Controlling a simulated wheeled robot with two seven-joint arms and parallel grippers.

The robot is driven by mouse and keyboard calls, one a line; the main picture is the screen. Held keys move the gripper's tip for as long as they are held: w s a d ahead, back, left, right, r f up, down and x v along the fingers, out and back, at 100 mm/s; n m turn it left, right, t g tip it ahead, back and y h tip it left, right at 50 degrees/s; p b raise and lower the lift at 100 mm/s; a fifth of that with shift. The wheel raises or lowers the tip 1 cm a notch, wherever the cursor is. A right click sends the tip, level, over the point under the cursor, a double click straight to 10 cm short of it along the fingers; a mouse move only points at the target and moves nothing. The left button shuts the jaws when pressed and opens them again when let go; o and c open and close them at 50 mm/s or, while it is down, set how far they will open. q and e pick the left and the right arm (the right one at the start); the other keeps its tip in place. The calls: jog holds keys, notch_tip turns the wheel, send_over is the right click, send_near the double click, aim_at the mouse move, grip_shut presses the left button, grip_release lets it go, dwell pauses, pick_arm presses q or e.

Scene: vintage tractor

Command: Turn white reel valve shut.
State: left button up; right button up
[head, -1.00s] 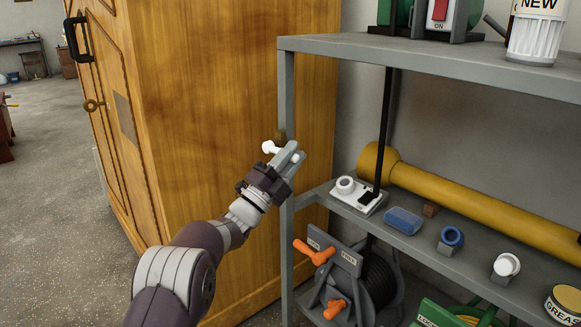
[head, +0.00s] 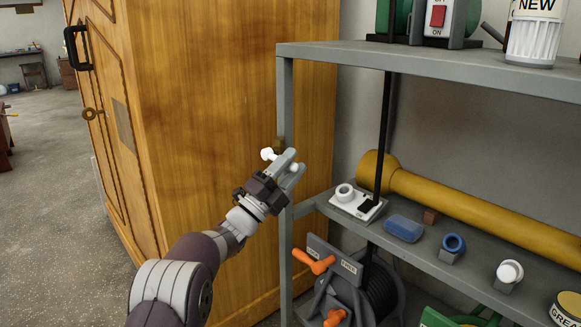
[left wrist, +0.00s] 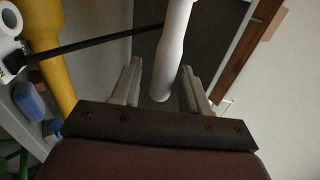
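A white lever-like handle (head: 268,154), which looks like the white valve, shows beside the shelf's front left post. A small dark brass-coloured piece (head: 279,145) is next to it. My left gripper (head: 290,163) is at the handle, its fingers partly covering it in the head view. In the left wrist view the long white handle (left wrist: 172,50) comes down from the top, and its rounded end lies between my two separated fingers (left wrist: 160,84). Gaps show on both sides, so the fingers look open around it. The valve's body is hidden. My right gripper is not in view.
The wooden cabinet (head: 230,120) stands close on the left. The grey shelf (head: 420,60) is on the right, holding a yellow pipe (head: 470,205), a blue box (head: 404,228) and a white switch plate (head: 345,205). A reel with orange levers (head: 315,262) sits below.

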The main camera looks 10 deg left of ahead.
pick_arm(q)
jog(key=p+v, duration=0.3)
jog(key=v, duration=0.9)
jog(key=shift+s+a+f+p, duration=0.15)
jog(key=shift+s+f+p, duration=0.05)
jog(key=shift+s+p, duration=0.1)
